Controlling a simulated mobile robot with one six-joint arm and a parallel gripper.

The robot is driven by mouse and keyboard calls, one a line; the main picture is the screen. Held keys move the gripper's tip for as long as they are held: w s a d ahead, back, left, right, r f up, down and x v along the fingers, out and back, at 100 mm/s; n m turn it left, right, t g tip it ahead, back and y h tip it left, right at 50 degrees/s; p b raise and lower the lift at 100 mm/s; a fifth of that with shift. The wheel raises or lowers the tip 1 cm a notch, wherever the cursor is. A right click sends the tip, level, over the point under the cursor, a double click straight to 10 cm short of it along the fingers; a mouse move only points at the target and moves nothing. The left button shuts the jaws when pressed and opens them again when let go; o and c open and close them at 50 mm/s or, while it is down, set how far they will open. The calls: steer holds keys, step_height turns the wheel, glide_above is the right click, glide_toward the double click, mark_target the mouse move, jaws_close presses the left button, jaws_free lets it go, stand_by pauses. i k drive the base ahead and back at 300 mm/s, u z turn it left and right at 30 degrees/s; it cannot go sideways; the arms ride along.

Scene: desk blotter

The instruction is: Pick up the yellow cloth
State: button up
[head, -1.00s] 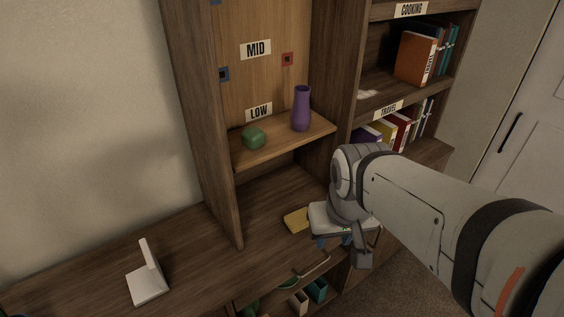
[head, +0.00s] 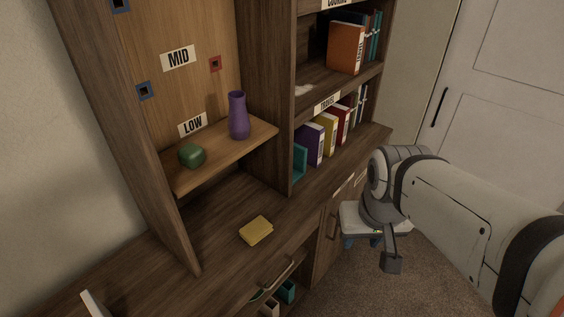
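The yellow cloth (head: 256,230) lies folded in a small flat block on the wooden desk top, below the shelf marked LOW and near the desk's front edge. My gripper (head: 362,243) is to the right of the cloth, out past the desk's front edge and apart from it. Its blue fingertips show only in part under its pale housing, so its opening is hidden. Nothing covers the cloth.
Books (head: 327,136) fill the travel shelf at right. A drawer below the desk (head: 285,292) stands open with items inside. The desk around the cloth is clear.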

mark_target(257, 229)
steer(key=z, duration=0.55)
steer(key=k, duration=1.25)
steer(key=u, duration=0.4)
steer(key=i, duration=1)
steer(key=u, duration=0.05)
